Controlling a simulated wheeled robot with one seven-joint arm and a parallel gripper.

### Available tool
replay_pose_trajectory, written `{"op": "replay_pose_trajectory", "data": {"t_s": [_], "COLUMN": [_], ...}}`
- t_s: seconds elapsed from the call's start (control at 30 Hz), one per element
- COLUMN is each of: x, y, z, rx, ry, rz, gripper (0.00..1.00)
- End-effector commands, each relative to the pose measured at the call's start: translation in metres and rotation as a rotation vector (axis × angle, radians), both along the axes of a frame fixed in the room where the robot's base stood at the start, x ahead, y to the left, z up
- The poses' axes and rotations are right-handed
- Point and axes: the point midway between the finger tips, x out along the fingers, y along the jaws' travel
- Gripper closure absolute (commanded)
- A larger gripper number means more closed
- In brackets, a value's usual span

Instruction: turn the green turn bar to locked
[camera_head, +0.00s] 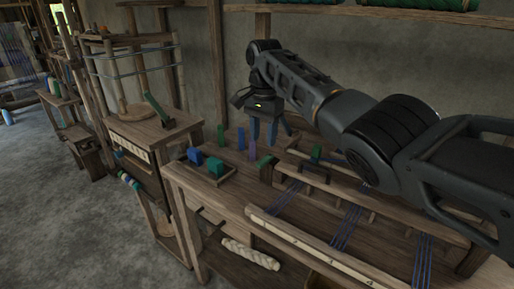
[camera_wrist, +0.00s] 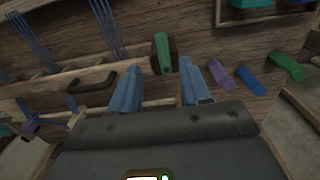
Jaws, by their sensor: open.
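A short green bar (camera_wrist: 162,52), which I take to be the turn bar, is fixed on a dark wooden block on the loom's wooden top in the wrist view. It points nearly up the picture. In the head view its dark block (camera_head: 267,171) stands below my gripper, and the bar is too small to read there. My gripper (camera_wrist: 160,80) is open and empty. Its two blue fingers point toward the block, with the bar's lower end roughly between and beyond the tips. They look apart from it. In the head view my gripper (camera_head: 264,140) hangs above the top.
Upright pegs, purple (camera_wrist: 220,75), blue (camera_wrist: 250,79) and green (camera_wrist: 288,65), stand right of the bar. A dark handle (camera_wrist: 92,82) and blue threads (camera_wrist: 105,25) lie left. A green lever (camera_head: 157,108) is on another stand.

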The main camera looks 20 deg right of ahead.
Motion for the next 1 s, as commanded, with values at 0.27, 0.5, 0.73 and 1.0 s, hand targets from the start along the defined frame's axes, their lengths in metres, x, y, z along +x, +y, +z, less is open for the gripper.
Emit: {"op": "replay_pose_trajectory", "data": {"t_s": [0.27, 0.5, 0.73, 1.0], "x": [0.0, -0.001, 0.0, 0.0], "y": [0.0, 0.0, 0.0, 0.0], "z": [-0.024, -0.061, -0.077, -0.078], "rx": [0.0, -0.001, -0.001, 0.0], "ry": [0.002, 0.003, 0.001, 0.0], "rz": [0.0, 0.0, 0.0, 0.001], "gripper": [0.53, 0.53, 0.53, 0.53]}}
